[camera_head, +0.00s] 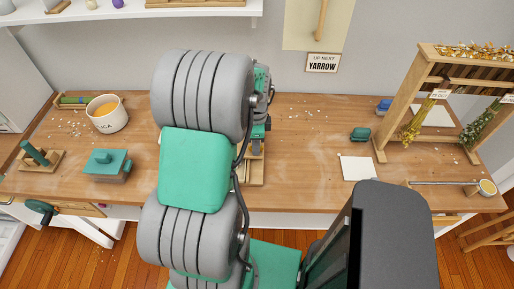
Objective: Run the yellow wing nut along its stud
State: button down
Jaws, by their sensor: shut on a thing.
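I cannot make out the yellow wing nut or its stud; my own arm covers the middle of the bench. Part of a wooden fixture (256,172) shows just right of my arm, near the bench's front edge. Some green and grey parts show above it beside my arm, too small and covered to tell apart. My gripper's fingertips are hidden behind the arm, so I cannot see what lies between them.
At right are a white sheet (357,168), a small green object (360,134) and a wooden drying rack (400,105) with hanging flowers.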

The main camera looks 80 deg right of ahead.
jog(key=m, duration=1.1)
jog(key=c, duration=1.2)
grip_release()
jog(key=shift+o, duration=0.2)
